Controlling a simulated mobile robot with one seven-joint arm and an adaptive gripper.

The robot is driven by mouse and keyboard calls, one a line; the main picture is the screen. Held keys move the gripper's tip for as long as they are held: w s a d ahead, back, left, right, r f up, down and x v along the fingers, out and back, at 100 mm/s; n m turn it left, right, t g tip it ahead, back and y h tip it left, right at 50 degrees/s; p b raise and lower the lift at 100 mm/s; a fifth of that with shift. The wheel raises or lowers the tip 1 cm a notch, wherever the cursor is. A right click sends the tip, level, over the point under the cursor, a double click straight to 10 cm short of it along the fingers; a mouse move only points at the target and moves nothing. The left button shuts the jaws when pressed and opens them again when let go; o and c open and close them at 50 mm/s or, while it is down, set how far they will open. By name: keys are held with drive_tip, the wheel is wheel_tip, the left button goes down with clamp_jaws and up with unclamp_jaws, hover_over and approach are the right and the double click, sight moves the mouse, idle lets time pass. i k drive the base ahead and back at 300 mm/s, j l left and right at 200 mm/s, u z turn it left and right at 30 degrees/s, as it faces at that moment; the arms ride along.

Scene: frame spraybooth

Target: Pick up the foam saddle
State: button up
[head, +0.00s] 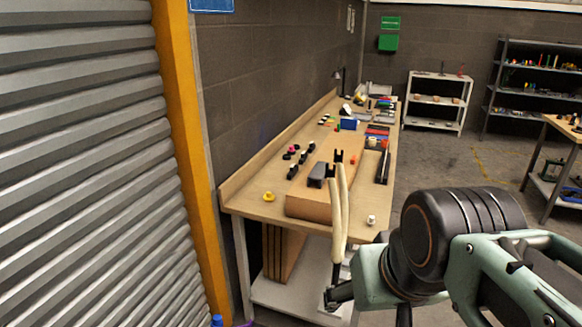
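A small dark grey block (317,176), which looks like the foam saddle, sits on top of a brown box (307,207) near the front end of the long workbench (250,205). It is too small to make out its exact shape. My arm comes in from the lower right, ending near the bench's front right corner. Two slim cream-coloured pieces (340,225) rise in front of the box, with dark prongs at their upper end, close to the right of the grey block.
A yellow item (269,197) and a white item (371,220) lie on the bench front. Several small dark parts and coloured bins lie farther back. A wall and roller shutter (80,160) are at left.

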sight(318, 173)
drive_tip(key=u, duration=1.4)
drive_tip(key=z, duration=1.5)
drive_tip(key=i+l+u, duration=0.25)
drive_tip(key=i+l, duration=0.2)
drive_tip(key=i+l+u, duration=0.3)
drive_tip(key=l, duration=0.35)
drive_tip(key=i+l+u, duration=0.2)
drive_tip(key=l, duration=0.25)
drive_tip(key=l+u, duration=0.2)
drive_tip(key=l, duration=0.25)
